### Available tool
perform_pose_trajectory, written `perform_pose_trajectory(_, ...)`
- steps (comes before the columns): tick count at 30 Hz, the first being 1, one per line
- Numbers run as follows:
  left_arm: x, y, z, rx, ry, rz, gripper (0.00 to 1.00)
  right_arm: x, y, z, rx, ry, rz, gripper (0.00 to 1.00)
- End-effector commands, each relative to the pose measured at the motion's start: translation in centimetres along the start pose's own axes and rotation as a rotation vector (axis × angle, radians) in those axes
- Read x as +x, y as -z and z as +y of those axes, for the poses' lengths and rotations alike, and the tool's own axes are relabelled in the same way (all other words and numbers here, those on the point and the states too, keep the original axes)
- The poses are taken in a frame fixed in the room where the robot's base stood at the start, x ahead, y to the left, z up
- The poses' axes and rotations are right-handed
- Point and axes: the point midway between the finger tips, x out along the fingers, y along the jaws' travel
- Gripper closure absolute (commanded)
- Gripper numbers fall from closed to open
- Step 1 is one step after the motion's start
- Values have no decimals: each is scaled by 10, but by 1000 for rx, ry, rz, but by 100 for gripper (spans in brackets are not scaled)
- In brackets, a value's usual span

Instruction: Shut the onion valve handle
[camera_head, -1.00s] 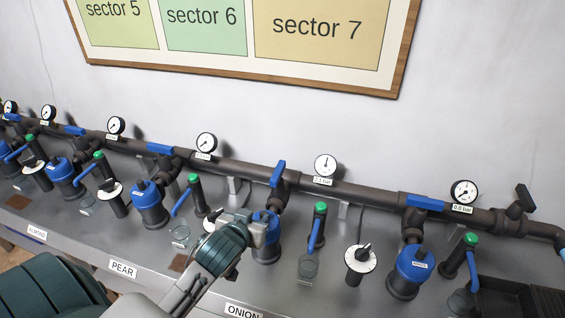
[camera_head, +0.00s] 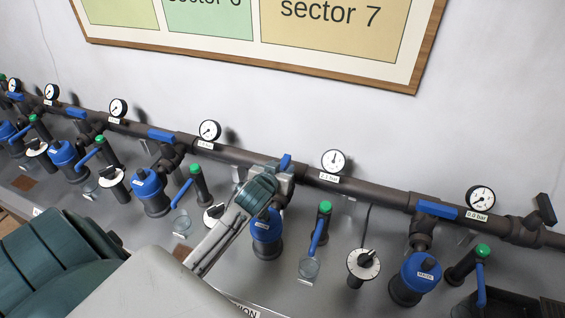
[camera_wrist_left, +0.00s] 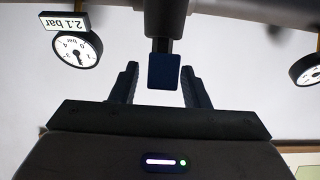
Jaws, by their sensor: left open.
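The onion valve handle (camera_head: 285,161) is a blue lever on the dark horizontal pipe, above the onion station's blue canister (camera_head: 266,226). It stands up across the pipe, partly hidden by my gripper. My left gripper (camera_head: 278,172) is right at the handle, with my forearm reaching up from the lower left. In the left wrist view, the blue end of the handle (camera_wrist_left: 163,72) sits between the two dark fingers of my open left gripper (camera_wrist_left: 161,85), with gaps on both sides. The onion label (camera_head: 243,310) is partly covered by my arm. My right gripper is not in view.
The gauge (camera_head: 333,161) right of the handle has a 2.1 bar tag. Neighbouring blue handles (camera_head: 437,209) and (camera_head: 166,136) lie along the pipe. Dials, green-topped taps and canisters crowd the grey bench below. The wall above the pipe is clear up to the framed sector board (camera_head: 350,35).

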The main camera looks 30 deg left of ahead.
Motion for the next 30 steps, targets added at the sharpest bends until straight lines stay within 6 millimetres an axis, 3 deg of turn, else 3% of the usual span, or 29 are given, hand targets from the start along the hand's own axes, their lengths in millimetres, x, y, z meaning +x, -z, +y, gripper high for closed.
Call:
perform_pose_trajectory(6, 17, 0, 0, 0, -1, 0, 58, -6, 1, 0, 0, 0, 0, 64)
perform_pose_trajectory(15, 19, -1, 0, 1, 0, 0, 58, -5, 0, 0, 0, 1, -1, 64)
perform_pose_trajectory(22, 18, -1, 0, 0, 0, 0, 100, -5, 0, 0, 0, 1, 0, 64)
perform_pose_trajectory(30, 18, 0, 0, 8, -16, -1, 100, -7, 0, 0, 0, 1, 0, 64)
